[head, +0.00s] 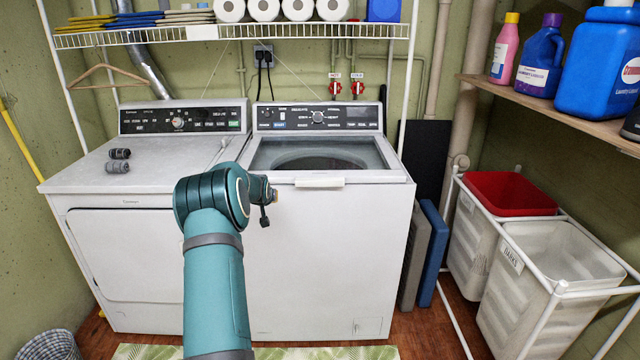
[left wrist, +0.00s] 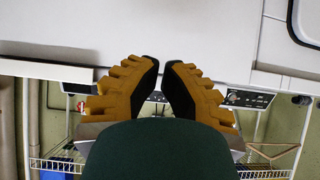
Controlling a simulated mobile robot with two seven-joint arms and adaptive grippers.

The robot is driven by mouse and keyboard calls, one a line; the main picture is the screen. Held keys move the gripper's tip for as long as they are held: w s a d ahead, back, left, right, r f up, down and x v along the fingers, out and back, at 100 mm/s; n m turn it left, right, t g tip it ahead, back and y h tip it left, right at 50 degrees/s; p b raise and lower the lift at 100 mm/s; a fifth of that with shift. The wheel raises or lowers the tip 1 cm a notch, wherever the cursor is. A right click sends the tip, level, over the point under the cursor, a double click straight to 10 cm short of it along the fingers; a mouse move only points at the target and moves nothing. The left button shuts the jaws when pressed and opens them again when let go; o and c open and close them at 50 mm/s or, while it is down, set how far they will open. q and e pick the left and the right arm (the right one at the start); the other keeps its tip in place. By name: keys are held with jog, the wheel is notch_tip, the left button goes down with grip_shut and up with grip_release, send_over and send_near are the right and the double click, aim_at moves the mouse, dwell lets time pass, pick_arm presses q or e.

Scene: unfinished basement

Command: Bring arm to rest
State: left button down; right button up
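My left arm, teal, comes up from the bottom of the head view and stands in front of the two white machines. My left gripper (head: 271,203) shows small and partly hidden behind the wrist, in front of the washer. In the left wrist view the orange ridged fingers with black pads lean together at the tips (left wrist: 161,64). Only a narrow gap shows there, with nothing held between them. My right gripper is in neither view.
A top-lid washer (head: 345,260) stands right of a dryer (head: 125,255) with two dark rolled socks (head: 118,160) on top. A wire shelf (head: 240,35) hangs above.

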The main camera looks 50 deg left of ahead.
pick_arm(q)
jog(key=w+d+f+m+h, duration=0.1)
jog(key=w+d+f, duration=0.25)
jog(key=d, duration=0.25)
jog(key=w+d+f+h, duration=0.2)
jog(key=d+f, duration=0.2)
jog(key=d, duration=0.2)
jog(key=w+d+f+m+h, duration=0.1)
jog(key=w+d+f, duration=0.1)
jog(key=d+f, duration=0.3)
jog(key=d+f+m+h, duration=0.1)
jog(key=d+f+h, duration=0.15)
jog(key=d, duration=0.85)
jog(key=d+f+m+h, duration=0.1)
jog(key=d+f, duration=0.3)
jog(key=d, duration=0.7)
jog(key=s+d+f+m+g+h, duration=0.1)
jog(key=s+d+f, duration=0.15)
jog(key=d, duration=0.45)
jog(key=s+d+f+g+h, duration=0.1)
jog(key=s+d, duration=0.3)
jog(key=d, duration=0.3)
jog(key=s+d+f+m+g+h, duration=0.1)
jog(key=s+d, duration=0.2)
jog(key=d, duration=0.4)
jog(key=s+d+m+g+h, duration=0.1)
jog(key=s+d+m+g, duration=0.1)
jog(key=s+d, duration=0.8)
jog(key=s, duration=0.3)
jog(key=shift+f, duration=0.1)
